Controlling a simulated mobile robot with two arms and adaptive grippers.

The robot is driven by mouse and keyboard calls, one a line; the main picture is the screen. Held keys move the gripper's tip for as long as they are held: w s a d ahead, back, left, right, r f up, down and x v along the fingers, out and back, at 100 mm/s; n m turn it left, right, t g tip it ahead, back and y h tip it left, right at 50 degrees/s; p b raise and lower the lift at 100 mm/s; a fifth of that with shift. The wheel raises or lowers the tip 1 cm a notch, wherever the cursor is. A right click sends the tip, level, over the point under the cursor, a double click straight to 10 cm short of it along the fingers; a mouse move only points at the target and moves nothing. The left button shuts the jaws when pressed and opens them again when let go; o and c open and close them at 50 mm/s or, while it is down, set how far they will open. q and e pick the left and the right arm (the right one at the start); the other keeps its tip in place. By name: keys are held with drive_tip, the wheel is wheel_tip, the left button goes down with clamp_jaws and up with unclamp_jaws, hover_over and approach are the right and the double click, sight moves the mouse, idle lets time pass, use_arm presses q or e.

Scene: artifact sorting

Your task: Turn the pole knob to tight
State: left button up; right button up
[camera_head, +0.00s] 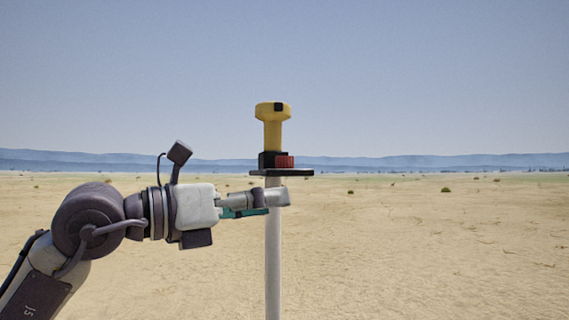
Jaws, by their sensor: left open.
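A white upright pole (273,265) stands in the middle of the head view. A flat dark plate (296,172) sits near its top. On the plate is a black block with a red ribbed knob (284,161) on its right side. A yellow device (272,125) with a wider head stands upright above the block. My left gripper (278,197) comes in from the left, just below the plate, with its fingertips at the pole. It is open. I cannot tell whether the fingers touch the pole. My right gripper is not in view.
Flat open sand (430,250) with a few small shrubs spreads around the pole. Low blue hills (80,161) lie far off. The space to the right of the pole is clear.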

sight(278, 157)
use_arm(q)
drive_tip(key=s+a+r+n+t+y, duration=0.1)
drive_tip(key=s+a+r+t+y, duration=0.1)
drive_tip(key=a+r+t+y, duration=0.4)
drive_tip(key=shift+g+h, duration=0.6)
drive_tip(key=p+x, duration=0.2)
drive_tip(key=x, duration=0.2)
drive_tip(key=p+x, duration=0.1)
drive_tip(key=x, duration=0.3)
drive_tip(key=r+p+x, duration=0.1)
drive_tip(key=p+x, duration=0.1)
drive_tip(key=x, duration=0.3)
drive_tip(key=shift+s+d+p, duration=0.3)
drive_tip(key=shift+w+d, duration=0.3)
drive_tip(key=shift+w, duration=0.05)
clamp_jaws()
